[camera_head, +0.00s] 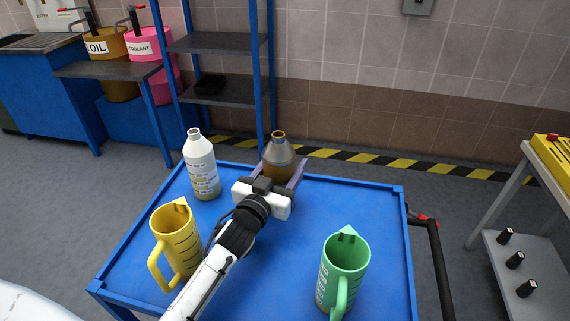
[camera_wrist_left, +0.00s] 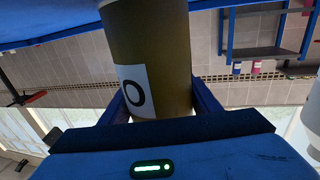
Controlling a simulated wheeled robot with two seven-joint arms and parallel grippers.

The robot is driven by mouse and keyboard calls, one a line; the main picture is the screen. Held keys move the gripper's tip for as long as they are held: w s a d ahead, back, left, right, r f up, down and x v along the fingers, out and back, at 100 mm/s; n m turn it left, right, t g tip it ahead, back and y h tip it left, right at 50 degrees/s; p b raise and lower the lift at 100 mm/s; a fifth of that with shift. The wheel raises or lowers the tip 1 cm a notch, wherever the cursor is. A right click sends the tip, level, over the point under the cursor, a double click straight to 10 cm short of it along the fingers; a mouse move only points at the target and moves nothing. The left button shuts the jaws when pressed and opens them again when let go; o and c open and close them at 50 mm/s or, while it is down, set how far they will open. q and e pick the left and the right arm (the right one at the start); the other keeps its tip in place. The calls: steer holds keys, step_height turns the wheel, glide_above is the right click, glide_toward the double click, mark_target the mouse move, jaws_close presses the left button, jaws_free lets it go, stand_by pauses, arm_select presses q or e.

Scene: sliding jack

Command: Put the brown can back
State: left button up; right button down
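The brown can (camera_head: 280,161), a bottle-shaped container with a narrow neck, is near the far edge of the blue table. My left gripper (camera_head: 283,173) reaches it from the front, with one finger on each side. In the left wrist view the can (camera_wrist_left: 160,45) fills the space between the fingers (camera_wrist_left: 160,97), with no clear gap, and shows part of a white label. The gripper looks shut on it. The can's base is hidden by the gripper in the head view, so I cannot tell whether it rests on the table. My right gripper is not in view.
On the blue table (camera_head: 285,270) stand a white bottle (camera_head: 202,168) at the back left, a yellow jug (camera_head: 178,243) at the front left and a green jug (camera_head: 343,275) at the front right. A blue shelf rack (camera_head: 217,42) stands behind. The table's right rear is clear.

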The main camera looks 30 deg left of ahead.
mark_target(285, 147)
arm_select(q)
steer(key=o, duration=0.4)
steer(key=shift+o, duration=0.2)
steer(key=shift+r, duration=0.1)
steer(key=s, duration=0.7)
steer(key=shift+s+d, duration=0.2)
steer(key=shift+s, duration=0.1)
steer(key=shift+w, duration=0.15)
steer(key=shift+w+a+r+p, duration=0.1)
steer(key=shift+w+r+p, duration=0.1)
steer(key=shift+w+r, duration=0.8)
steer(key=shift+w+a+r+p, duration=0.15)
steer(key=shift+w+r, duration=0.5)
steer(key=shift+w, duration=0.8)
steer(key=shift+w+d+r+p, duration=0.1)
steer(key=shift+w+r+p, duration=0.1)
steer(key=shift+w+r, duration=0.8)
steer(key=shift+w+f, duration=0.2)
